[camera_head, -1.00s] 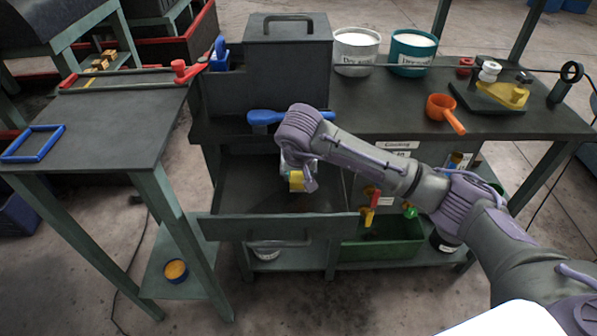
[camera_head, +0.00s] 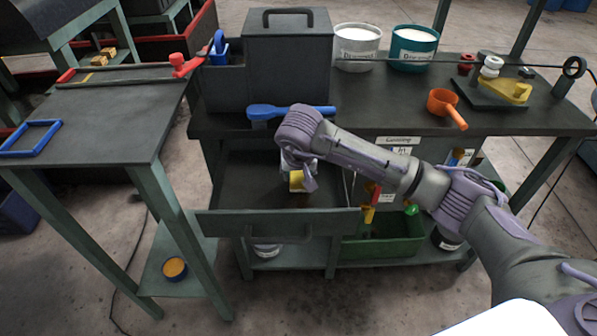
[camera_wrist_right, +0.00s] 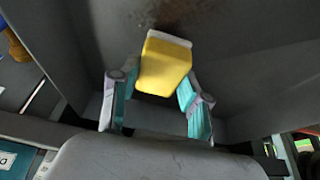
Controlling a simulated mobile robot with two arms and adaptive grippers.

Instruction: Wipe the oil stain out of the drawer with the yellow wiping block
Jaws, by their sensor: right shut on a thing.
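The yellow wiping block (camera_wrist_right: 163,68) has a pale edge and is held between the fingers of my right gripper (camera_wrist_right: 158,100). In the head view the block (camera_head: 296,181) shows below my wrist, inside the open drawer (camera_head: 240,185). My right gripper (camera_head: 298,178) points down into the drawer. The brown oil stain (camera_wrist_right: 165,14) lies on the drawer floor just beyond the block in the wrist view. Part of the stain may be hidden under the block. I cannot tell whether the block touches the floor. My left gripper is not in view.
The drawer's front panel (camera_head: 278,224) stands at the near side. A blue brush-like tool (camera_head: 290,111) lies on the bench edge above the drawer. An orange ladle (camera_head: 445,106) and two buckets stand on the bench. A side table (camera_head: 110,120) is at left.

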